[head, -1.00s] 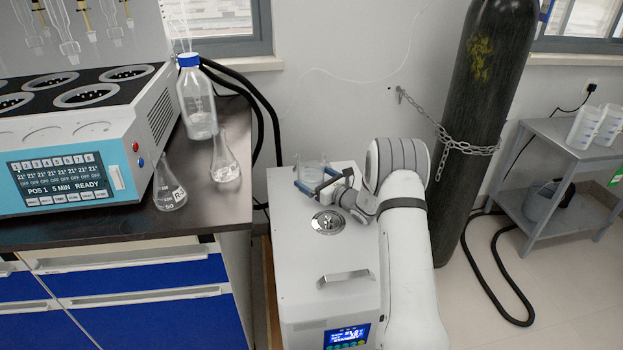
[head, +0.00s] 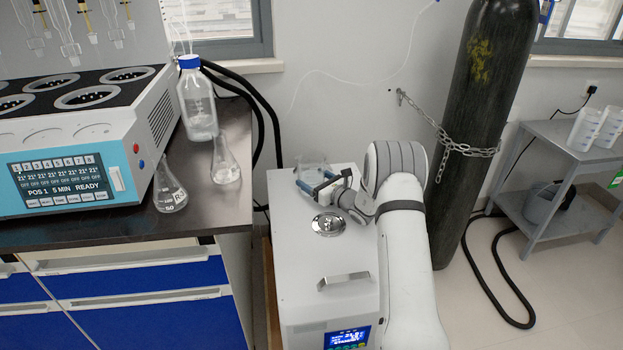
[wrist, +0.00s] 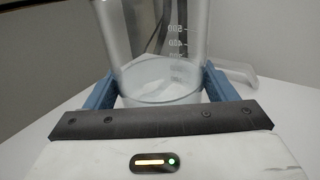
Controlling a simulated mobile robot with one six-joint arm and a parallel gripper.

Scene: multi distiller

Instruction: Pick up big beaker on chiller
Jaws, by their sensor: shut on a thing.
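The big beaker (head: 313,172) is clear glass and stands at the back of the white chiller's top (head: 294,222). In the wrist view the beaker (wrist: 160,75) shows white volume marks and sits upright between two blue fingers. My gripper (head: 315,186) is shut on the beaker, with one finger at each side. The wrist view also shows my gripper (wrist: 158,90) from behind. Whether the beaker's base touches the chiller top is hard to tell.
The chiller has a round metal cap (head: 329,224) and a handle (head: 343,280). A bench at left holds flasks (head: 226,160), a blue-capped bottle (head: 197,100) and a distiller (head: 80,160). A chained gas cylinder (head: 478,110) stands right of my arm.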

